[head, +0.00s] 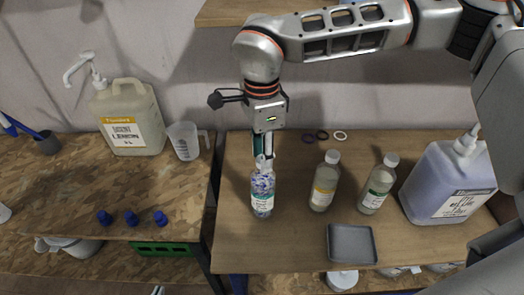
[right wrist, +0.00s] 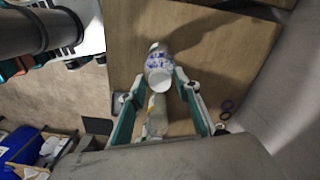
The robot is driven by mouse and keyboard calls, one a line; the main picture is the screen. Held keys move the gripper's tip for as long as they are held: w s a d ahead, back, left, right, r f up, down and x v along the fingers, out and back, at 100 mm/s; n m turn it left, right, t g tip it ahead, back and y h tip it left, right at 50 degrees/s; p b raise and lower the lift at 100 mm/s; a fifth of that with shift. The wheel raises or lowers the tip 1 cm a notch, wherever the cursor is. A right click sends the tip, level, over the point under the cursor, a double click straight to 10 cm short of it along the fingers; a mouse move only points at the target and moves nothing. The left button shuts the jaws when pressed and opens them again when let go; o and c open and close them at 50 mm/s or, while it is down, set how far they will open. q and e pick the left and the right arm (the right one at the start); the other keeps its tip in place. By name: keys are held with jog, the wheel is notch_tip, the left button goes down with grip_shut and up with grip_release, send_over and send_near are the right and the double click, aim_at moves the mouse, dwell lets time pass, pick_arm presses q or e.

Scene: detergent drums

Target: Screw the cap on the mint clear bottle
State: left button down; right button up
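A clear bottle with a blue pattern and a teal label (head: 262,199) stands upright on the right-hand table; I take it as the mint clear bottle, though its label is too small to read. A white cap (right wrist: 162,86) is at its top. My right gripper (head: 263,157) points down from above, its fingers on either side of the cap. In the right wrist view its teal fingers close in on the cap. The fingers hide the neck, so I cannot tell how tightly the cap sits. A small pale tip at the head view's bottom edge may be my left gripper (head: 158,291).
Two white-capped bottles with yellow (head: 323,188) and green (head: 377,188) labels stand to the right, beside a large pump jug (head: 450,182). A grey tray (head: 351,244) lies in front. Several blue caps (head: 131,218) and a lemon canister (head: 127,117) are on the left table.

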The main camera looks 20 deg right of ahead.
jog(key=shift+n+p, duration=0.45)
jog(key=shift+n, duration=0.05)
jog(key=n, duration=0.4)
jog(key=shift+n, duration=0.4)
grip_shut()
jog(key=shift+f, duration=0.1)
jog(key=shift+s, duration=0.1)
jog(key=shift+b, duration=0.45)
jog(key=o, duration=0.7)
grip_release()
jog(key=shift+m, duration=0.3)
